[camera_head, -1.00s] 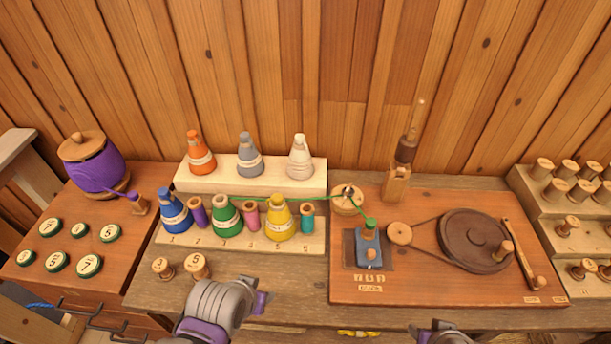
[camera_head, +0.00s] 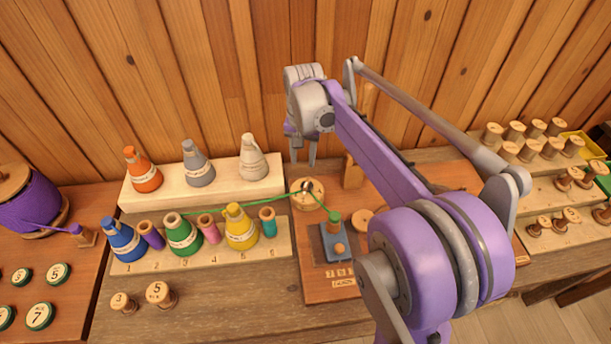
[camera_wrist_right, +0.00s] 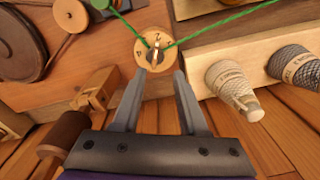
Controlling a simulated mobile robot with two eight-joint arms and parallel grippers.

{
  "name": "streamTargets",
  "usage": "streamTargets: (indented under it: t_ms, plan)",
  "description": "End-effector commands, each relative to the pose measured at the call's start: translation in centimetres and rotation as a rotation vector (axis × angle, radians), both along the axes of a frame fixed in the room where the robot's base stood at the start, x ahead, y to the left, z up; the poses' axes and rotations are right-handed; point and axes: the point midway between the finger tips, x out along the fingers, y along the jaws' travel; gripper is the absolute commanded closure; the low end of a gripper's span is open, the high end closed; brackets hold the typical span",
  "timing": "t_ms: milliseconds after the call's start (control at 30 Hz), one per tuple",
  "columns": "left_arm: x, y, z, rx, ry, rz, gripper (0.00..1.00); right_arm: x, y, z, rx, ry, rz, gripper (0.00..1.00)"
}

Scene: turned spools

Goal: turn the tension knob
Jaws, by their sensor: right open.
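The tension knob (camera_head: 308,187) is a small metal knob on a round, pale wooden dial (camera_head: 306,199) near the upper left of the winder board. A green thread runs from the green cone past the knob to the spool on the blue block. In the right wrist view the knob (camera_wrist_right: 156,56) and its numbered dial (camera_wrist_right: 148,40) lie just beyond the fingertips. My right gripper (camera_head: 303,160) points down above and behind the dial, its fingers apart and empty; the fingers also show in the right wrist view (camera_wrist_right: 163,78). My left gripper is out of view.
Thread cones stand on a two-step rack, with a white cone (camera_head: 253,158) close to my right gripper. A blue block (camera_head: 336,243) sits in front of the dial. My right arm covers much of the board. Stepped shelves of spools (camera_head: 526,140) stand at right.

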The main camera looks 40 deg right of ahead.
Motion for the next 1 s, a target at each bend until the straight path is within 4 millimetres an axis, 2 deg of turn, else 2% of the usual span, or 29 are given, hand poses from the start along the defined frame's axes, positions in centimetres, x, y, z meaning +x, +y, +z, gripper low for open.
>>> streamTargets:
  t_ms: [100,267,700,833,1000]
  plan:
    - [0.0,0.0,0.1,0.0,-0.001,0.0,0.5,0.9,-1.7,-0.1,0.012,0.028,-0.061,0.57]
    - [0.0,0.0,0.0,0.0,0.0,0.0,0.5,1.2,-2.3,-0.9,0.016,0.038,-0.084,0.57]
    - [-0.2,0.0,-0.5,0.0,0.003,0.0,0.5,1.2,-2.2,-8.7,0.016,0.036,-0.081,0.57]
    - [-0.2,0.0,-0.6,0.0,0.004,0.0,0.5,1.2,-2.2,-10.1,0.016,0.036,-0.081,0.57]
    - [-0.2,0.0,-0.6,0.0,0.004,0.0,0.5,1.2,-2.2,-10.9,0.016,0.036,-0.08,0.57]
